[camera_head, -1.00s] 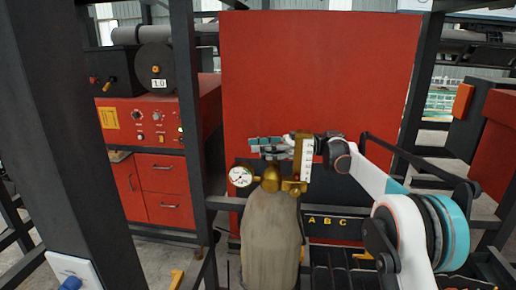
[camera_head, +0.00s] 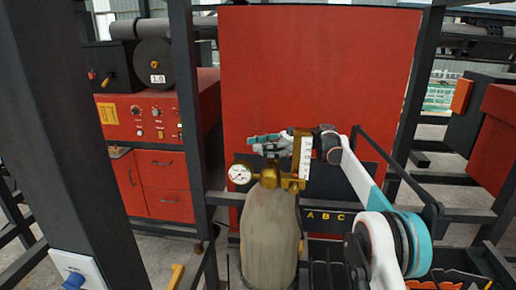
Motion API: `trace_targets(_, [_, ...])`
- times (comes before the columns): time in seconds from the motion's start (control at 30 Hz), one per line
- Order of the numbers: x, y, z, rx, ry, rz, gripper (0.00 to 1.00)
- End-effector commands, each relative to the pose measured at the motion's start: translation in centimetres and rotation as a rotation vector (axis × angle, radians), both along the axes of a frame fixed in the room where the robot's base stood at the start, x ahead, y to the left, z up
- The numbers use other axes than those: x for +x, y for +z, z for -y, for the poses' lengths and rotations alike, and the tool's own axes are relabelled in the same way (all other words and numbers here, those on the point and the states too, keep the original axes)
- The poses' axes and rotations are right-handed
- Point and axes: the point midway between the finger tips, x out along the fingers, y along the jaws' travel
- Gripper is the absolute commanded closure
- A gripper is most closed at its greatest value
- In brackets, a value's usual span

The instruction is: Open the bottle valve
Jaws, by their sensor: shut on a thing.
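The gas bottle (camera_head: 270,235) is a grey-beige cylinder standing upright in the lower middle of the head view. On its top sits a brass valve and regulator (camera_head: 270,177) with a round white gauge (camera_head: 240,174) on the left and a white scaled flow tube (camera_head: 305,157) on the right. My gripper (camera_head: 265,146) is at the top of the valve, shut on the valve's top part. The flow tube and the gripper hide part of the contact. My white and teal arm reaches in from the lower right.
A large red panel (camera_head: 318,70) stands behind the bottle. A red welding machine (camera_head: 145,117) with drawers is at the left. Dark frame posts (camera_head: 75,130) and a horizontal bar border the bottle. A dark holder marked A B C (camera_head: 335,217) is to its right.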

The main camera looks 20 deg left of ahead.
Motion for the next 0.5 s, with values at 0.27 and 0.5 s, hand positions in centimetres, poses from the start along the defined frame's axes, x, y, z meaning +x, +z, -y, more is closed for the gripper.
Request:
trace_targets(0.27, [0.23,0.09,0.3,0.001,-0.006,-0.001,0.38])
trace_targets(0.5, [0.1,0.08,0.11,0.001,-0.003,-0.001,0.38])
